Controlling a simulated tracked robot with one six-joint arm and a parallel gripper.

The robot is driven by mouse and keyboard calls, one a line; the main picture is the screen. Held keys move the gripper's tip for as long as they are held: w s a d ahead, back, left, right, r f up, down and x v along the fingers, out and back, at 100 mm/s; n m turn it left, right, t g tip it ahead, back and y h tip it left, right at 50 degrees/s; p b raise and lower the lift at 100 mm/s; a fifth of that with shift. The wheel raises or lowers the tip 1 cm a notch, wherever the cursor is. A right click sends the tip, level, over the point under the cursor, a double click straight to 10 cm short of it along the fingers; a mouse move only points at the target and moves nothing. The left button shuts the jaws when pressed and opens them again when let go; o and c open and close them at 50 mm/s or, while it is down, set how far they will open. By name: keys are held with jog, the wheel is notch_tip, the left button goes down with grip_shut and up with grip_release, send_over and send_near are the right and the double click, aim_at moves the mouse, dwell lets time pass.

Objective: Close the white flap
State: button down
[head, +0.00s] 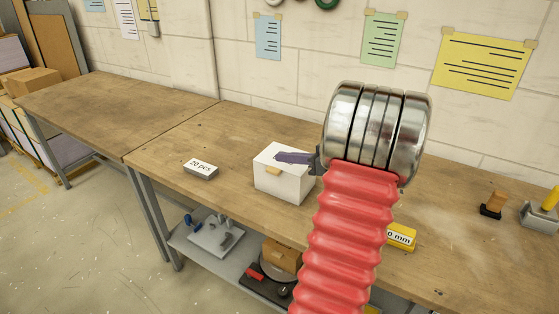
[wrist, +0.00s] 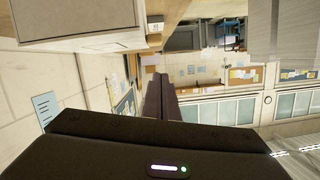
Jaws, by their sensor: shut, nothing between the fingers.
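A white box (head: 281,187) stands on the wooden workbench, left of my arm in the head view. Its white flap (head: 271,151) looks to lie about flat across the top, with a tan tab (head: 272,170) at the front edge. I cannot tell whether the flap is fully down. My gripper (head: 278,157) is shut and empty, its dark fingers reaching left over the top of the box and hiding part of it. Touch is unclear. In the wrist view the scene is upside down: the box (wrist: 80,18) fills the upper left, and the shut fingers (wrist: 158,76) show at the middle.
A small block marked "20 pcs" (head: 201,169) lies left of the box. A yellow "0 mm" block (head: 401,238) lies partly behind my arm. A stamp-like tool (head: 493,204) and a grey holder (head: 540,214) stand at the right. The bench (head: 225,132) behind the box is clear.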

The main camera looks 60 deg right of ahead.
jog(key=a+v, duration=0.1)
jog(key=v, duration=0.6)
jog(key=shift+s+d, duration=0.2)
jog(key=shift+d, duration=0.1)
jog(key=shift+w+a+r, duration=0.1)
jog(key=w+a+n+g+y, duration=0.15)
jog(key=w+a+g, duration=0.3)
jog(key=a, duration=0.75)
jog(key=w+a+m+g+y, duration=0.1)
jog(key=w+a+g+y, duration=0.3)
jog(key=a, duration=0.8)
jog(key=s+a+h, duration=0.3)
jog(key=a+h, duration=0.1)
jog(key=a, duration=0.7)
jog(key=s+a+r+h, duration=0.1)
jog(key=s+a+h, duration=0.2)
jog(key=a, duration=0.9)
jog(key=shift+s+n+g+h, duration=0.35)
jog(key=shift+s+g, duration=0.1)
jog(key=shift+s, duration=0.2)
